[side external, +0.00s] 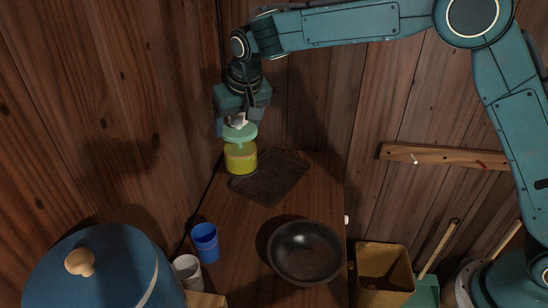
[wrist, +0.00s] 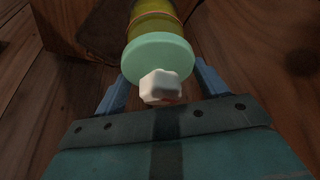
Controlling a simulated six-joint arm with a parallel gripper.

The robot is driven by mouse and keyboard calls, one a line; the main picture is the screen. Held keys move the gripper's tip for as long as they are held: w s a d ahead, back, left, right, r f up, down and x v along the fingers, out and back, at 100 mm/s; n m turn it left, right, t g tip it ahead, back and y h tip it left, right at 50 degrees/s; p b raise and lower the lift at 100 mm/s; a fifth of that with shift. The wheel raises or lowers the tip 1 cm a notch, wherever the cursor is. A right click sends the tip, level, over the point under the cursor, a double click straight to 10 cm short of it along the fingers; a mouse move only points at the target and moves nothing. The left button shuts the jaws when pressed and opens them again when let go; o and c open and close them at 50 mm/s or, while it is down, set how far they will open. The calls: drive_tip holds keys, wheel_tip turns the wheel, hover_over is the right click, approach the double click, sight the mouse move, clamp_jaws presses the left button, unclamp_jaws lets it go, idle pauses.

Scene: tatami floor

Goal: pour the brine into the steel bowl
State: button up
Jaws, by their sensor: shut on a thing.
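A yellow jar (side external: 240,159) with a mint-green round top (side external: 240,133) is upright under my gripper (side external: 240,120), over the far left edge of the dark tray. I cannot tell whether its base touches anything. In the wrist view the mint-green top (wrist: 158,57) lies between the blue fingers of my gripper (wrist: 161,78), with a white knob (wrist: 160,87) in front of it. My gripper is shut on the jar's top end. The yellow body (wrist: 152,22) shows beyond. The steel bowl (side external: 305,240) looks dark and empty, and stands nearer on the wooden table, right of the jar.
The dark flat tray (side external: 270,180) lies at the table's back. A blue cup (side external: 205,243) and a white cup (side external: 187,270) stand at left, beside a big blue lidded pot (side external: 110,270). A yellow bin (side external: 383,270) is right of the table. Plank walls close in behind.

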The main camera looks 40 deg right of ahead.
drive_tip(key=s+f, duration=0.4)
drive_tip(key=s, duration=0.9)
drive_tip(key=s+f+m, duration=0.1)
drive_tip(key=s+f, duration=0.3)
drive_tip(key=s, duration=0.9)
drive_tip(key=shift+a+f+h, duration=0.15)
drive_tip(key=shift+f+h, duration=0.05)
drive_tip(key=shift+h, duration=0.1)
drive_tip(key=shift+w+r, duration=0.1)
drive_tip(key=shift+w, duration=0.05)
drive_tip(key=shift+w+d+f+m+g+y, duration=0.2)
drive_tip(key=shift+w+d+f+g+y, duration=0.3)
drive_tip(key=shift+g+y, duration=1.15)
drive_tip(key=shift+w+d+f+m+g+y, duration=0.3)
drive_tip(key=shift+w+g+y, duration=0.6)
drive_tip(key=shift+g, duration=1.4)
drive_tip(key=shift+w+d+f+m+g+y, duration=0.1)
drive_tip(key=shift+w+d+f+g+y, duration=0.3)
drive_tip(key=shift+g+y, duration=1.35)
drive_tip(key=shift+g, duration=0.3)
